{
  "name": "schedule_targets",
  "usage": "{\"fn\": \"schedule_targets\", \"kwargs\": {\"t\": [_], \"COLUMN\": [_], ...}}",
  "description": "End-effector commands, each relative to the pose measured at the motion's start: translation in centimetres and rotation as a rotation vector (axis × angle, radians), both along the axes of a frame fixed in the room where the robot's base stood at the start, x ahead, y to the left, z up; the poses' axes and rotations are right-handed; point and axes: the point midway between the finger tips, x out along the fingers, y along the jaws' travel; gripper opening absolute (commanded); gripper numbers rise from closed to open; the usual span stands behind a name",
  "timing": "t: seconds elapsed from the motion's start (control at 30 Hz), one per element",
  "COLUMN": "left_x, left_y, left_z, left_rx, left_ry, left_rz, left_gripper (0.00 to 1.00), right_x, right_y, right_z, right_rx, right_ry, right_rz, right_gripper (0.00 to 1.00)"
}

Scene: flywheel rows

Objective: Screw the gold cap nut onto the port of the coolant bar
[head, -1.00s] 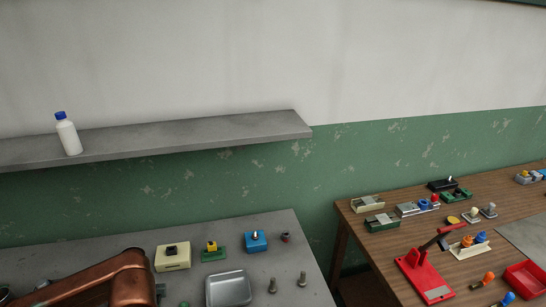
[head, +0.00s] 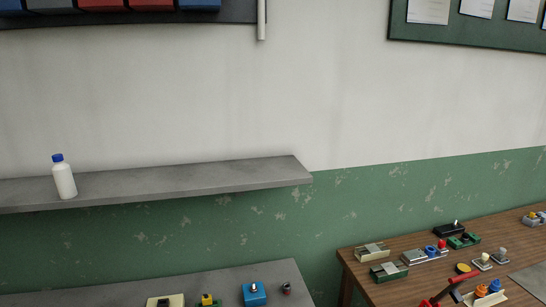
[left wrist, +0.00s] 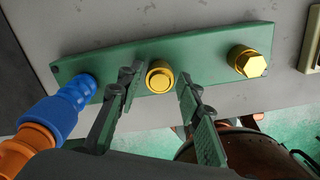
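The green coolant bar (left wrist: 110,78) runs across the left wrist view on a grey surface. A round gold fitting (left wrist: 160,77) stands at its middle. I cannot tell whether this is the bare port or a cap nut on it. A gold hexagonal cap (left wrist: 247,62) sits near the bar's right end. My left gripper (left wrist: 161,82) is open, with one finger on each side of the middle fitting and a visible gap to it. The head view shows neither gripper nor the bar. My right gripper is not in view.
A blue coupling (left wrist: 70,100) with an orange hose end (left wrist: 28,148) is at the bar's left end, near the left finger. In the head view, a white bottle (head: 64,182) stands on a grey shelf (head: 200,178). A wooden table (head: 400,295) with several fixtures is at right.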

Motion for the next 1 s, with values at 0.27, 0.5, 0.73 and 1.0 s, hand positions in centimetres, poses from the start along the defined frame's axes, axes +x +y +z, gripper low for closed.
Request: {"fn": "schedule_targets", "kwargs": {"t": [0.27,0.5,0.73,1.0], "left_x": [0.0,0.0,0.0,0.0], "left_y": [0.0,0.0,0.0,-0.1], "left_z": [0.0,0.0,-0.3,-0.2], "left_rx": [0.0,0.0,-0.001,-0.002], "left_ry": [0.0,0.0,0.001,0.001], "left_rz": [0.0,-0.011,-0.206,-0.421], "left_gripper": [0.13,0.03,0.03,0.03], "right_x": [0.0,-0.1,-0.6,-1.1], "right_y": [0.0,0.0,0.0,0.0], "right_z": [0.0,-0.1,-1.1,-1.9], "right_rx": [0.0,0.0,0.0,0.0], "right_ry": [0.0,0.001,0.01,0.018], "right_rz": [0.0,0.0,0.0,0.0], "right_gripper": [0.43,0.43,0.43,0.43]}}
